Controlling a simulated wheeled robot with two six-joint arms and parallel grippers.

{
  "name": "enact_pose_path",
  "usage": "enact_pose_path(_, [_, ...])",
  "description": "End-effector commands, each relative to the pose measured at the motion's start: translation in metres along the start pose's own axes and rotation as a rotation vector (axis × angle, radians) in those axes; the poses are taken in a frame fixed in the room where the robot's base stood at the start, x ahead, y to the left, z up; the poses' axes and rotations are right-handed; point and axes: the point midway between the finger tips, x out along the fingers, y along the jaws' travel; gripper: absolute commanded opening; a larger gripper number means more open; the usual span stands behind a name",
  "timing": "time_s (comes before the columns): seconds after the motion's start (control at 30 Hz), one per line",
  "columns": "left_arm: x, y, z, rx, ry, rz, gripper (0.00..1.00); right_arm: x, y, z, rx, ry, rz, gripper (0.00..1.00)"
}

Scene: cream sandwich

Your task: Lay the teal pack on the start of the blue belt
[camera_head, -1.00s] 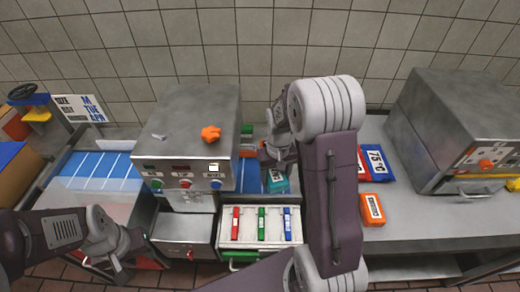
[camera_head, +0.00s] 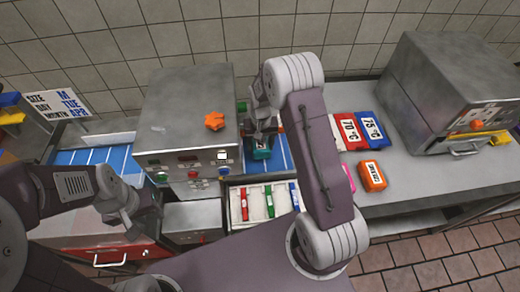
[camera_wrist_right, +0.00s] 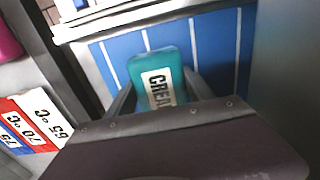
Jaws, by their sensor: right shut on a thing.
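The teal pack (camera_head: 262,154), with a white label reading "CREA...", is between the fingers of my right gripper (camera_head: 262,146). In the right wrist view the pack (camera_wrist_right: 150,66) sits between both fingers of this gripper (camera_wrist_right: 158,88), which is shut on it. The pack is over the blue belt (camera_head: 283,152), close to the right side of the steel machine; I cannot tell whether it touches the belt. The belt with white lines (camera_wrist_right: 215,50) fills the back of the wrist view. My left gripper (camera_head: 130,218) is at the left, away from the pack; its jaw opening is unclear.
The steel machine (camera_head: 180,118) covers the belt's middle; the belt shows again at left (camera_head: 100,158). A white tray (camera_head: 281,190) with coloured sticks is in front. Red (camera_head: 349,133), blue (camera_head: 371,130) and orange (camera_head: 372,176) packs lie on the right counter.

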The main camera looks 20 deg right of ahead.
Motion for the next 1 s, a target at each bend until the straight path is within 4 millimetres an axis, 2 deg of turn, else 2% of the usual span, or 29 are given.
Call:
enact_pose_path(0.17, [-0.001, 0.000, 0.000, 0.000, 0.000, 0.000, 0.36, 0.004, -0.003, -0.001, 0.000, -0.001, 0.000, 0.12])
enact_pose_path(0.4, [-0.009, 0.000, -0.001, 0.000, 0.000, 0.000, 0.36, 0.040, -0.002, -0.001, 0.000, -0.001, 0.000, 0.12])
enact_pose_path(0.77, [-0.005, 0.000, 0.000, 0.000, 0.000, 0.000, 0.36, 0.046, -0.002, -0.001, 0.000, 0.000, 0.000, 0.12])
enact_pose_path(0.8, [-0.005, 0.000, -0.001, 0.000, 0.000, 0.000, 0.36, 0.046, -0.002, -0.001, 0.000, 0.000, 0.000, 0.67])
enact_pose_path(0.87, [-0.006, 0.000, -0.001, 0.000, 0.000, 0.000, 0.36, 0.045, -0.002, -0.001, 0.000, 0.000, 0.000, 0.83])
enact_pose_path(1.0, [-0.006, 0.000, -0.001, 0.000, 0.000, 0.000, 0.36, 0.045, -0.002, -0.001, 0.000, 0.000, 0.000, 0.83])
